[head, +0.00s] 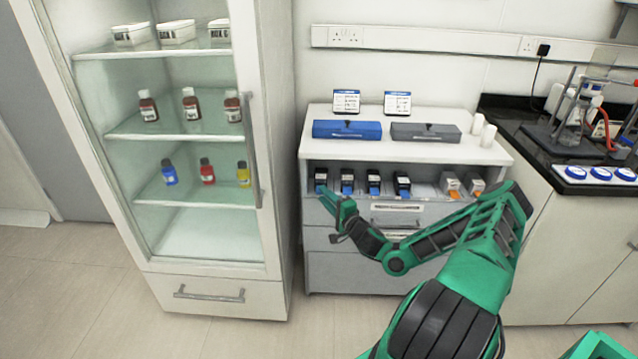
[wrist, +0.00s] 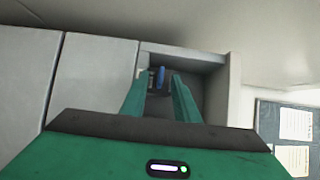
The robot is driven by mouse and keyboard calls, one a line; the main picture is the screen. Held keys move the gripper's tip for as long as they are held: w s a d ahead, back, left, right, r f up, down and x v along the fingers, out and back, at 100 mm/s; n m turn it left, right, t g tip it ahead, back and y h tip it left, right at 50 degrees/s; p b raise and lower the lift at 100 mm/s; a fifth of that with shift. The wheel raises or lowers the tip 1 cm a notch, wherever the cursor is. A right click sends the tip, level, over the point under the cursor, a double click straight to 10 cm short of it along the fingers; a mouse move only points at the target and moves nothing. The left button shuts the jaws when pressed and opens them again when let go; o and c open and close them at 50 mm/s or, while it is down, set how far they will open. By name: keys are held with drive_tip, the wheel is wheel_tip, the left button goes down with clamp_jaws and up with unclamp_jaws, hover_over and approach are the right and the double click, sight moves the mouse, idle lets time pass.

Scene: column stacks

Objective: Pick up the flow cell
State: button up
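Several small black blocks with blue ends stand in a row in the open shelf of the white cabinet, the leftmost one (head: 321,176) close to my gripper. I cannot tell for sure which item is the flow cell. My gripper (head: 325,194) is at the front of the shelf, at its left end. In the wrist view my gripper (wrist: 158,76) is open, its two green fingers apart and pointing into the shelf. A blue-ended block (wrist: 160,77) shows between the fingertips, deeper in; I cannot tell whether they touch it.
White-and-orange blocks (head: 450,184) stand farther right in the shelf. The shelf's side wall (wrist: 234,90) is close to my gripper. A blue case (head: 347,130) and a grey case (head: 426,133) lie on the cabinet top (head: 330,113). A glass-shelved cabinet (head: 270,130) stands left.

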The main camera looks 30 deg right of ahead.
drive_tip(key=shift+w, duration=1)
clamp_jaws()
